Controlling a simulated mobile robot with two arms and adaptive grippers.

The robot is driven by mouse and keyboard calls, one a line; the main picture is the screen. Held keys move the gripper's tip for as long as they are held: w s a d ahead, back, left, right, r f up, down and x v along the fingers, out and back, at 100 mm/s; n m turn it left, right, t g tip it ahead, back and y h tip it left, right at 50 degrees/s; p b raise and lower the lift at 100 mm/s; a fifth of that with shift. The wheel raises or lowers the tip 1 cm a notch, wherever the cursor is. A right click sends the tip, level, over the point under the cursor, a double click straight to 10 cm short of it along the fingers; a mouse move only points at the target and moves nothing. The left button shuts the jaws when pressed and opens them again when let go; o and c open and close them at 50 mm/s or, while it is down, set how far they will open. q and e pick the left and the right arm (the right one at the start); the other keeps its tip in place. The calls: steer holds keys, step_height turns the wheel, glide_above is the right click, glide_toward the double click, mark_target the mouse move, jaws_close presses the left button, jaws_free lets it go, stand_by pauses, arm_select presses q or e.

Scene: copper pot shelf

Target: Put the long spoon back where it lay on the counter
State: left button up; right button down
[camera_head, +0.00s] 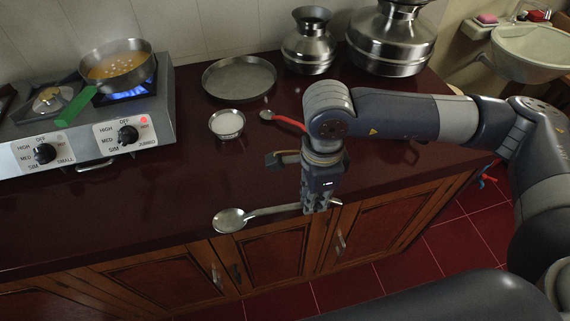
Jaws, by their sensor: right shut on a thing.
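The long metal spoon (229,220) shows near the front edge of the dark red counter (150,210). Its round bowl points left and its thin handle runs right into my right gripper (316,207). My right gripper points down and is shut on the handle, with a short end of it showing on the right. The spoon overlaps the counter's front edge in the picture; I cannot tell whether it touches the counter or hangs just above it. My left gripper is out of view.
A stove (90,120) with a lit burner and a green-handled pan (118,65) stands left. A small white-filled bowl (227,124), round tray (240,77), red-handled spoon (288,122) and two metal pots (308,42) are behind. The counter's front left is clear.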

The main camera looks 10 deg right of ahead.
steer(key=p, duration=0.3)
glide_above(295, 172)
steer(key=s, duration=0.2)
steer(key=shift+f, duration=0.45)
steer(key=shift+w, duration=1)
step_height(295, 172, down, 3)
steer(key=shift+r+p, duration=0.1)
steer(key=shift+p, duration=0.7)
steer(key=shift+f, duration=0.25)
steer(key=shift+s, duration=0.1)
steer(key=shift+f, duration=0.2)
steer(key=c, duration=1.7)
jaws_free()
